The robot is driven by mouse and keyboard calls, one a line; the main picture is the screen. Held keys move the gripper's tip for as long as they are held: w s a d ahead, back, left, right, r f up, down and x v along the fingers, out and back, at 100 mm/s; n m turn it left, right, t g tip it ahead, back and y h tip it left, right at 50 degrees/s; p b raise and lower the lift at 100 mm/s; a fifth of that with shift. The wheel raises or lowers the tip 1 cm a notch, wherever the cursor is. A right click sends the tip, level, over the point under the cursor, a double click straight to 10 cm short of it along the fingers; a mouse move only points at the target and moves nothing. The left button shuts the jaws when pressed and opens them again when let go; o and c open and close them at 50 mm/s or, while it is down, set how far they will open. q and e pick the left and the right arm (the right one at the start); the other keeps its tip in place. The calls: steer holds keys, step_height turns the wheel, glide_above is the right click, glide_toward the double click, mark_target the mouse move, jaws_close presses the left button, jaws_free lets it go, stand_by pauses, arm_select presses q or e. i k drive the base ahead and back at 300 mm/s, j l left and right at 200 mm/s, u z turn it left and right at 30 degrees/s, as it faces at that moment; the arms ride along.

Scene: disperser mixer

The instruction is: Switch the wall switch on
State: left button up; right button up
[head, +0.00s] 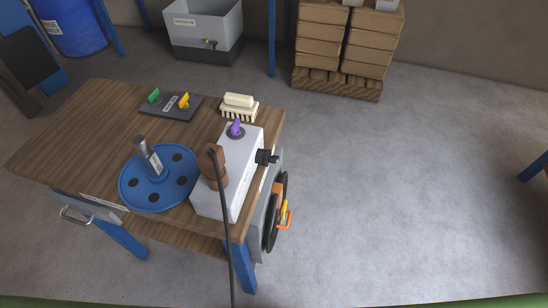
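I cannot make out a wall switch for certain. The little of the wall that shows, along the top right, is plain. On the wooden table (70,125) stands a light grey box (243,180) with a purple knob (236,128) on top and a black knob (266,157) on its right side. A brown part (213,166) with a dark cable (226,240) is in front of the box. A dark plate (168,112) with a green and a yellow lever-like piece lies at the table's back. Neither of my grippers is in view.
A blue disc (150,196) with a metal shaft and a brush (239,106) are on the table. Black and orange parts (277,218) hang at its right side. A grey tub (203,28), blue barrel (72,25) and loaded pallet (337,84) stand behind.

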mark_target(273, 159)
steer(key=u, duration=0.55)
steer(key=i+l+u, duration=0.1)
steer(key=l+u, duration=0.2)
steer(key=u, duration=0.15)
steer(key=l+u, duration=0.3)
steer(key=u, duration=0.15)
steer(key=l+u, duration=0.7)
steer(key=u, duration=0.15)
steer(key=l+u, duration=0.3)
steer(key=u, duration=0.15)
steer(key=k, duration=0.05)
